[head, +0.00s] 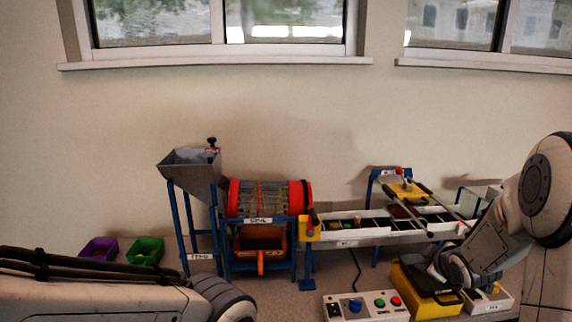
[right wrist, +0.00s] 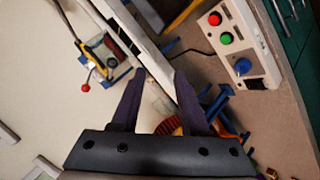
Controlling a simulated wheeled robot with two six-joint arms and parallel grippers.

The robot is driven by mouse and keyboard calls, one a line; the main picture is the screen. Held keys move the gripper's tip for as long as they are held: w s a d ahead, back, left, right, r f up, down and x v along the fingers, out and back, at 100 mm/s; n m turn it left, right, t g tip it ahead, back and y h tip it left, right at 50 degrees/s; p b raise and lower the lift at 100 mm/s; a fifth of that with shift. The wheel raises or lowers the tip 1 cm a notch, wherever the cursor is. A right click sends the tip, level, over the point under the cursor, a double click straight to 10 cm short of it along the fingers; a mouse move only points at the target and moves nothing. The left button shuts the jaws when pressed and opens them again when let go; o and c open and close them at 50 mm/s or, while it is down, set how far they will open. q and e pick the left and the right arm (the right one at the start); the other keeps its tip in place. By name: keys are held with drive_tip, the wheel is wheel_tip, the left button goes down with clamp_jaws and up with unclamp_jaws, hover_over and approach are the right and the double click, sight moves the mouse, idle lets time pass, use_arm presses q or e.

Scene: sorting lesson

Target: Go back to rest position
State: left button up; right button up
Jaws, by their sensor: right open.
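My right gripper (right wrist: 160,76) is open in the right wrist view, its two dark fingers apart with nothing held between them. Behind the fingers are the conveyor's pale rail and part of the red drum, set back from them. In the head view my right arm comes in from the right and bends down over the yellow box by the conveyor; its fingers are hard to make out there. My left arm lies across the lower left of the head view, and its gripper is outside the picture.
A conveyor (head: 350,232) runs beside a red-ended drum (head: 268,198) and a grey hopper (head: 192,172). A control panel (head: 365,306) and a yellow box (head: 422,292) stand in front. Purple (head: 98,249) and green (head: 145,251) bins sit at left.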

drive_tip(key=s+a+f+m+g+y, duration=0.15)
drive_tip(key=s+a+m+g, duration=0.25)
drive_tip(key=s+a, duration=0.45)
drive_tip(key=s+a+f+m+g, duration=0.3)
drive_tip(key=s+a+m, duration=0.1)
drive_tip(key=s+a, duration=0.5)
drive_tip(key=s+a+r+n+g+p, duration=0.1)
drive_tip(key=s+a+r+n, duration=0.2)
drive_tip(key=s+a, duration=0.3)
drive_tip(key=s+a+r+n+g+y+p, duration=0.1)
drive_tip(key=s+a+r+n+g, duration=0.1)
drive_tip(key=s+a, duration=0.5)
drive_tip(key=s+r+n, duration=0.1)
drive_tip(key=s+r, duration=0.1)
drive_tip(key=s, duration=0.1)
drive_tip(key=shift+s+r, duration=0.35)
drive_tip(key=shift+r, duration=0.05)
drive_tip(key=shift+a, duration=0.1)
